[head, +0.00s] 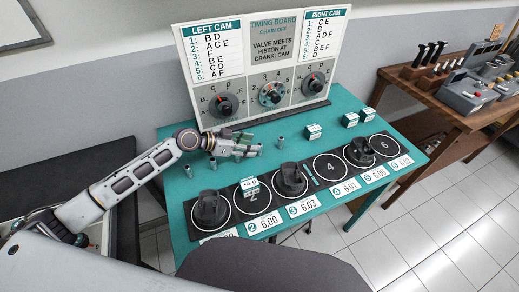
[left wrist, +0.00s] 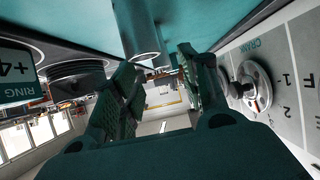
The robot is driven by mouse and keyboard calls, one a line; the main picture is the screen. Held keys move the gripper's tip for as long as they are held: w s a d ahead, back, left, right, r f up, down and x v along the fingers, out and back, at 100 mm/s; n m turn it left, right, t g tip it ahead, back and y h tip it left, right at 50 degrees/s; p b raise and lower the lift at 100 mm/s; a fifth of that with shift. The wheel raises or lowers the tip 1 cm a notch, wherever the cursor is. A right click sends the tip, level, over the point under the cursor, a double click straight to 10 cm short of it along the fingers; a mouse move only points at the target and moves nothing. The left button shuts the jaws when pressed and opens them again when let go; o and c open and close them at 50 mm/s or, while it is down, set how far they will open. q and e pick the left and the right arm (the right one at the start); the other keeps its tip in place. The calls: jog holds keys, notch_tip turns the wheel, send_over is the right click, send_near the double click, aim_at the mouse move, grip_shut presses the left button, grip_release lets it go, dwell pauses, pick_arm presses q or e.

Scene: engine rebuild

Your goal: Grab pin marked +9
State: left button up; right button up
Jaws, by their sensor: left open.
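Several small grey metal pins stand on the teal table: one pin (head: 280,142) just right of my left gripper, another (head: 212,163) below its wrist, and one (head: 187,170) farther left. No +9 mark is readable on any of them. My left gripper (head: 252,147) is low over the table, open, its fingers pointing right. In the left wrist view a metal pin (left wrist: 138,30) shows close to the open fingertips (left wrist: 158,72), seemingly not gripped. It is probably the pin right of the gripper. My right gripper is not in view.
A timing board (head: 271,45) with three dials stands at the table's back. A black mat (head: 271,202) with numbered circles and dark pistons runs along the front. A ring box marked +4 (head: 250,185) stands on it. Small boxes (head: 314,131) sit at the back right.

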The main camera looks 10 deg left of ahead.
pick_arm(q)
jog(key=shift+w+d+f, duration=0.1)
jog(key=shift+d, duration=0.1)
jog(key=shift+w+d+f, duration=0.2)
jog(key=shift+w+d, duration=0.1)
jog(key=shift+d, duration=0.05)
jog(key=shift+p+x, duration=0.5)
jog(key=shift+x, duration=0.6)
jog(key=shift+w+d+f, duration=0.3)
jog(key=shift+d, duration=0.05)
jog(key=shift+w+d+f, duration=0.1)
jog(key=shift+d+f, duration=0.05)
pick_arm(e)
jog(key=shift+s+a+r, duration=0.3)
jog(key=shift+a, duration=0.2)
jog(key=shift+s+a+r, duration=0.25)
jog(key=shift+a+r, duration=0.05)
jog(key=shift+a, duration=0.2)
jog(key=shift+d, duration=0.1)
pick_arm(q)
grip_shut()
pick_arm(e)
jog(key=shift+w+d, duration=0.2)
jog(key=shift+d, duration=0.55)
